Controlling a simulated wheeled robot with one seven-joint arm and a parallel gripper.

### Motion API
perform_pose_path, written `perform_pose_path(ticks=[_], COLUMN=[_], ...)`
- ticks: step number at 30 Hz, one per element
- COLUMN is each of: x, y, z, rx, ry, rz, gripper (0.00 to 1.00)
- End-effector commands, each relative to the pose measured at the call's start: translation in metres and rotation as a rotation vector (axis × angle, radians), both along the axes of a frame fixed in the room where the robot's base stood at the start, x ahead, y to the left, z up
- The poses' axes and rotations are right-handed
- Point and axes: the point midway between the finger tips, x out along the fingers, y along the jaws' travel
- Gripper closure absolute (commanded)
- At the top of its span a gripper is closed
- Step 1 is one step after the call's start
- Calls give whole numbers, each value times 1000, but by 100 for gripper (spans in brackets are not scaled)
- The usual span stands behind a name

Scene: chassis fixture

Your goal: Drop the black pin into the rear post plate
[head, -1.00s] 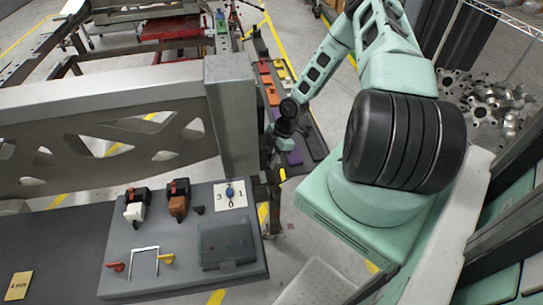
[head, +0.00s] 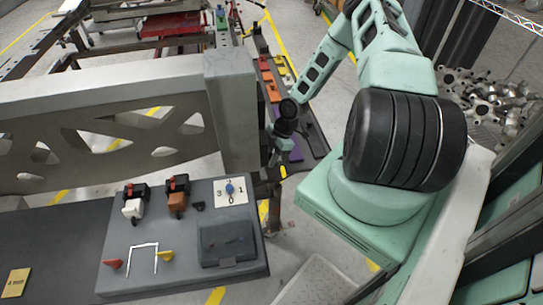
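My gripper (head: 277,150) hangs at the end of my arm beside the grey upright post (head: 232,120), over the near end of the dark rail of coloured plates. It is small and dark here, and its fingers are partly lost against the rail and post. I cannot tell whether it is open or holds anything. I cannot make out the black pin. I cannot tell which plate is the rear post plate. A purple plate (head: 293,153) lies just right of the gripper, and orange plates (head: 270,85) lie farther back.
A large grey frame beam (head: 100,110) blocks the left side. A grey panel (head: 150,225) in front carries levers, a knob plate (head: 231,191) and a dark box (head: 227,243). A bin of metal parts (head: 485,100) stands at right.

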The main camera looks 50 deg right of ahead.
Motion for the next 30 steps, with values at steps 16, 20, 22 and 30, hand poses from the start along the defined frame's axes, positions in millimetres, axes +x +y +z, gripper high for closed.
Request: perform_pose_path(ticks=[16,20,22,30], x=[5,4,4,4], y=[3,3,3,2], z=[-12,-15,-17,-19], rx=[4,4,4,3], ry=[-12,-12,-11,-10], rz=[1,2,2,1], gripper=[100,100,100,48])
